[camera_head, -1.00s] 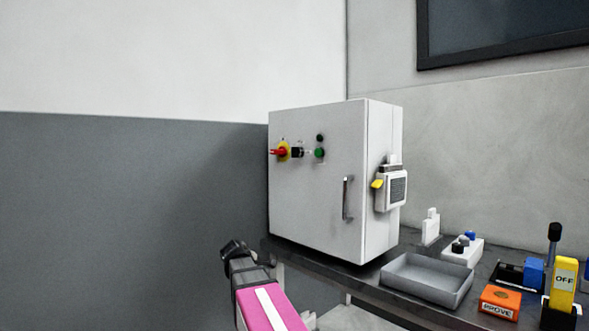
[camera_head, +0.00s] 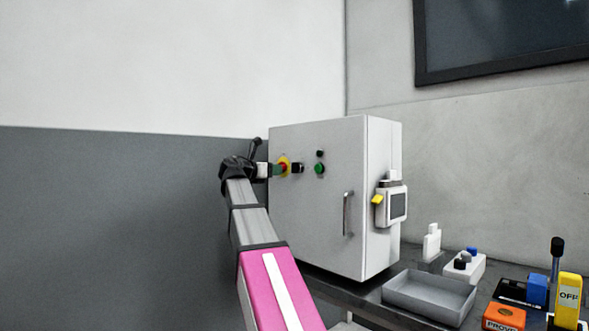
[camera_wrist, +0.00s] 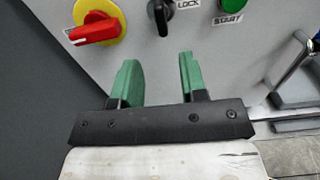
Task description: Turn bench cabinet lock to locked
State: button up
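The bench cabinet (camera_head: 318,215) is a light grey box on the bench, its door facing me. In the head view my gripper partly covers the red switch.
A door handle (camera_head: 347,213) stands out from the cabinet front. A boxy device with a yellow lever (camera_head: 391,203) is on its right side. A grey tray (camera_head: 430,295), an orange PROVE box (camera_head: 504,317) and a yellow OFF block (camera_head: 568,292) are on the bench at right.

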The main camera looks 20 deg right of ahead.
aim_at(292, 167)
jog(key=x, duration=0.7)
jog(key=r+x, duration=0.1)
jog(key=x, duration=0.3)
jog(key=shift+s, duration=0.1)
grip_shut()
